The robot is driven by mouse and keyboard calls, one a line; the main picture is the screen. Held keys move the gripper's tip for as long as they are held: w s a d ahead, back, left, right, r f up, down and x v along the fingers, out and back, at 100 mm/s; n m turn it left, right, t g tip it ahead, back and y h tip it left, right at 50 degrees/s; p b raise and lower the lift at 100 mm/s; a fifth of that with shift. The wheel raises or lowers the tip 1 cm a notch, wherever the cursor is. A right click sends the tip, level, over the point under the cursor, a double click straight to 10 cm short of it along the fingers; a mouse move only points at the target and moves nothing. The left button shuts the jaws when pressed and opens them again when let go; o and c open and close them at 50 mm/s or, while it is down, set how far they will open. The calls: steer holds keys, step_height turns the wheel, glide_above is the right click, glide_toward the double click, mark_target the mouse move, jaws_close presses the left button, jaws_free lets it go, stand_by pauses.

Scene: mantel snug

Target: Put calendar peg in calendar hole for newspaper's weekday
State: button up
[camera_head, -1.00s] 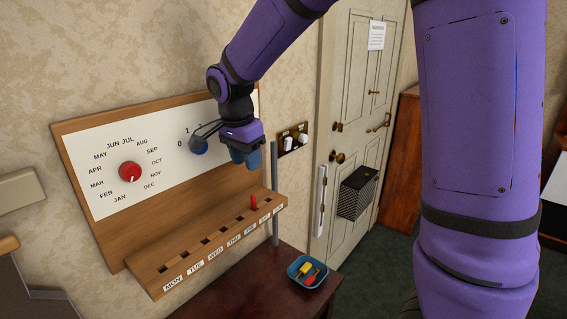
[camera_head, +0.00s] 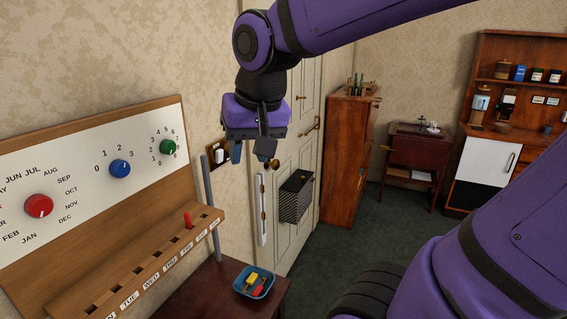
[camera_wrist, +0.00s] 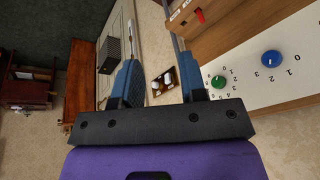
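The calendar board (camera_head: 82,142) is on the left wall with a wooden rail (camera_head: 62,309) of holes along its foot. Labels run from MON at the near end to SUN at the far end. The red calendar peg (camera_head: 187,220) stands upright in a hole near the far end, seemingly SAT. It also shows in the wrist view (camera_wrist: 201,16). My gripper (camera_head: 251,156) is open and empty, above and to the right of the rail, apart from the peg. Its two blue fingers are spread in the wrist view (camera_wrist: 158,65). I cannot make out a newspaper.
The board has red (camera_head: 39,206), blue (camera_head: 120,168) and green (camera_head: 167,147) dials. A grey post (camera_head: 208,200) rises at the rail's far end. A blue tray (camera_head: 241,289) with yellow and red pieces is on a dark table below. A door, cabinets and open floor lie beyond.

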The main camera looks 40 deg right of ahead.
steer(key=s+d+n+t, duration=0.1)
steer(key=s+n, duration=0.3)
steer(key=s, duration=0.3)
steer(key=shift+s+f+t, duration=0.2)
steer(key=shift+f+t, duration=0.05)
steer(key=shift+t, duration=0.05)
